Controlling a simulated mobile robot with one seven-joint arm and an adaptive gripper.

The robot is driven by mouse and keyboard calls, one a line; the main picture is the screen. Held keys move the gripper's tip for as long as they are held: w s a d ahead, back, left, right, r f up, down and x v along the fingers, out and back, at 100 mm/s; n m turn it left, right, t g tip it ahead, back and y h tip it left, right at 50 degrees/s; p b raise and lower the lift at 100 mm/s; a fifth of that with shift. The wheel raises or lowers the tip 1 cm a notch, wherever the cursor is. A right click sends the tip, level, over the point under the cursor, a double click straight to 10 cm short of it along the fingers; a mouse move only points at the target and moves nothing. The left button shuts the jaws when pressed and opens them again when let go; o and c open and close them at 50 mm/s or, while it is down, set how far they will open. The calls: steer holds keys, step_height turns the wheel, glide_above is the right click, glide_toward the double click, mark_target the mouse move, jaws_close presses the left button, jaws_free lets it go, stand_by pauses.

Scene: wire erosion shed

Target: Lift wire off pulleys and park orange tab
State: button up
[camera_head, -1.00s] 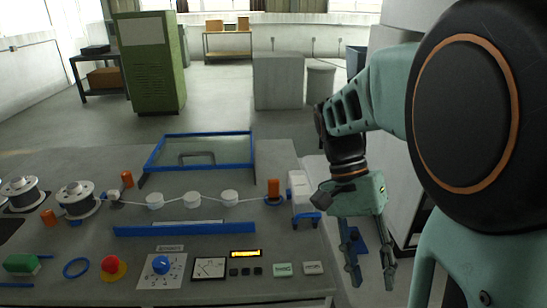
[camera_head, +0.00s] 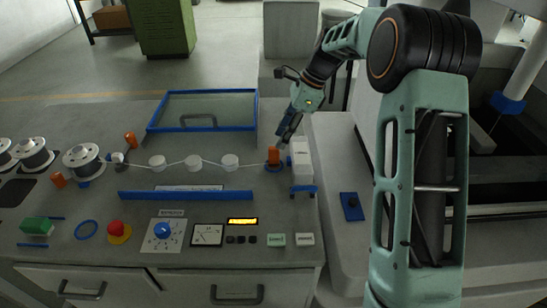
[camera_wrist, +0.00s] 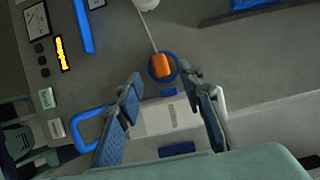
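The orange tab (camera_head: 273,155) stands in a blue ring (camera_wrist: 175,74) on the grey bench, at the right end of the wire. It also shows in the wrist view (camera_wrist: 161,65). The thin pale wire (camera_head: 211,163) runs left from it along three white pulleys (camera_head: 193,161) to a spool (camera_head: 83,161); how it sits on them is too small to tell. My gripper (camera_head: 284,136) is above and just behind the tab, pointing down. In the wrist view my gripper (camera_wrist: 162,82) is open and empty, the tab just beyond and between its fingertips, apparently not touched.
A white block (camera_head: 301,160) with a blue handle (camera_head: 303,191) stands right of the tab. A blue-framed glass cover (camera_head: 204,110) lies behind the pulleys, a blue bar (camera_head: 186,195) in front. Controls line the front edge. Other orange pieces (camera_head: 131,140) stand near the spools.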

mark_target(274, 147)
steer(key=p+x, duration=0.1)
steer(key=x, duration=0.5)
steer(key=shift+a+f, duration=0.15)
steer(key=shift+f, duration=0.05)
steer(key=shift+c, duration=0.2)
jaws_close()
